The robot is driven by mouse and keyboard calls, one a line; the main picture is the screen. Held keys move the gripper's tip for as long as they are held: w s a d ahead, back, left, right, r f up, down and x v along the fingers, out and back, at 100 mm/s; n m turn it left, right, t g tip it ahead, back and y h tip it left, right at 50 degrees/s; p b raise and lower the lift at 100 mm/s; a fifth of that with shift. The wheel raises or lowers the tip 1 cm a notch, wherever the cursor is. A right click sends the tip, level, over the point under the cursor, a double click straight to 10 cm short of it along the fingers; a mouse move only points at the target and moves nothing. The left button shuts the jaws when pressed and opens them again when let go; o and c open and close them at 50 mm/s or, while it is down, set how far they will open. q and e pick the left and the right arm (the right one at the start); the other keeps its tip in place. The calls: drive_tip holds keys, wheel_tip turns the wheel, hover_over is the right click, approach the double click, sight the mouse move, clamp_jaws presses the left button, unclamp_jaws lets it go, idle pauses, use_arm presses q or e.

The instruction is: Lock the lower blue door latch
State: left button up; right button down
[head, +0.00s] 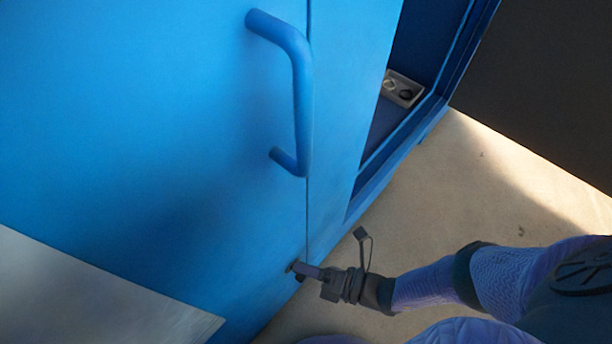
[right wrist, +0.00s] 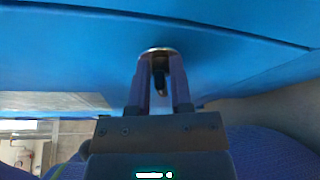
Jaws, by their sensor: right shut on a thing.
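The lower latch (head: 291,266) is a small dark fitting low on the blue door (head: 190,130), close to the door seam. My right gripper (head: 300,268) reaches it from the right, and its fingertips meet the latch. In the right wrist view the two fingers of my right gripper (right wrist: 162,75) are shut on the latch (right wrist: 160,52), with a round metal base and a dark part between the fingers. The fingers hide the latch's sides, and I cannot tell its exact turn. My left gripper is not in view.
A curved blue handle (head: 300,95) stands out from the door above the latch. To the right, an opening in the blue cabinet shows a small grey tray (head: 401,88). A grey panel (head: 90,300) lies at the lower left. Bare floor (head: 480,180) is at the right.

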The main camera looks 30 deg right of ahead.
drive_tip(key=shift+f+m+t+y, duration=0.15)
drive_tip(key=shift+m+t+y, duration=0.2)
drive_tip(key=shift+m, duration=0.95)
drive_tip(key=c, duration=0.7)
unclamp_jaws()
